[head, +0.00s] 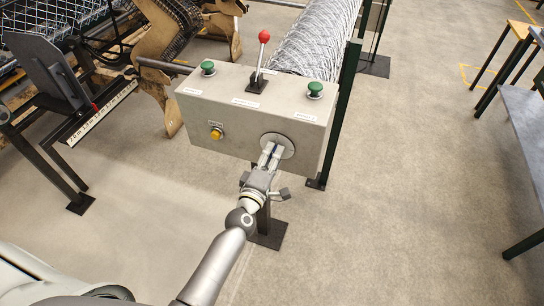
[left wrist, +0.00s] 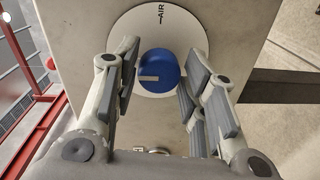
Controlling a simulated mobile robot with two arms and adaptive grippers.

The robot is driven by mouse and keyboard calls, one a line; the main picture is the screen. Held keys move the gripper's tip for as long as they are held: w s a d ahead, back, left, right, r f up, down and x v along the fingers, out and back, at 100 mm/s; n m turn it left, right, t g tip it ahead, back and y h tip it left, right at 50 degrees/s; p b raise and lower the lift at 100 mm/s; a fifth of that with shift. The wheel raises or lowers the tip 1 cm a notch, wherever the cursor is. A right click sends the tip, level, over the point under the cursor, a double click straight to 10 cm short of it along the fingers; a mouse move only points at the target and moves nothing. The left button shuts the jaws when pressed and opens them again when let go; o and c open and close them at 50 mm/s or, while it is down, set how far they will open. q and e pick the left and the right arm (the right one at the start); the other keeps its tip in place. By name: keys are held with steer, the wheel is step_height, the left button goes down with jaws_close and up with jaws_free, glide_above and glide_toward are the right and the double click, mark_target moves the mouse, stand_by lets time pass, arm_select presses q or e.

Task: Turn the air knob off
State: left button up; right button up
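The air knob (left wrist: 161,68) is blue and round, on a pale disc (left wrist: 196,38) with "AIR" lettered at its top edge in the left wrist view. In the head view the disc (head: 287,143) is on the front of a grey control box (head: 240,120), and the knob is mostly hidden by my gripper. My left gripper (head: 270,152) is open in front of the disc. In the left wrist view its fingers (left wrist: 163,82) flank the knob with gaps on both sides. My right gripper is not in view.
The box also carries a red-topped lever (head: 264,37), two green buttons (head: 208,67) (head: 315,88) and a yellow button (head: 216,134). A mesh roll (head: 315,35) lies behind it. Machinery stands at the left, and a grey-topped table (head: 525,125) at the right. Floor between is clear.

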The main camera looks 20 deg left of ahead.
arm_select(q)
steer(key=shift+o, duration=1)
steer(key=s, duration=1.2)
steer(key=shift+a+r, duration=0.25)
steer(key=s+d+f+m+g+h, duration=0.1)
steer(key=s+f+m+g, duration=0.4)
steer(key=f, duration=1)
steer(key=s+f+m+g, duration=0.3)
steer(key=s+f+m, duration=0.3)
steer(key=f, duration=0.9)
steer(key=s+a+f+m+g, duration=0.3)
steer(key=s+f+m+g, duration=0.1)
steer(key=s+f, duration=0.8)
steer(key=s+g, duration=0.1)
steer(key=s, duration=0.2)
steer(key=shift+s, duration=0.25)
steer(key=s+a+f+m+g, duration=0.1)
steer(key=s, duration=0.3)
steer(key=s+a+f+m+g+y, duration=0.1)
steer(key=s+f, duration=0.1)
steer(key=s, duration=0.2)
steer(key=s+a+f+m+g, duration=0.1)
steer(key=s+a, duration=0.1)
steer(key=s, duration=0.2)
steer(key=shift+f+m+g+y, duration=0.15)
steer(key=shift+m+g+y, duration=0.15)
steer(key=shift+c, duration=0.5)
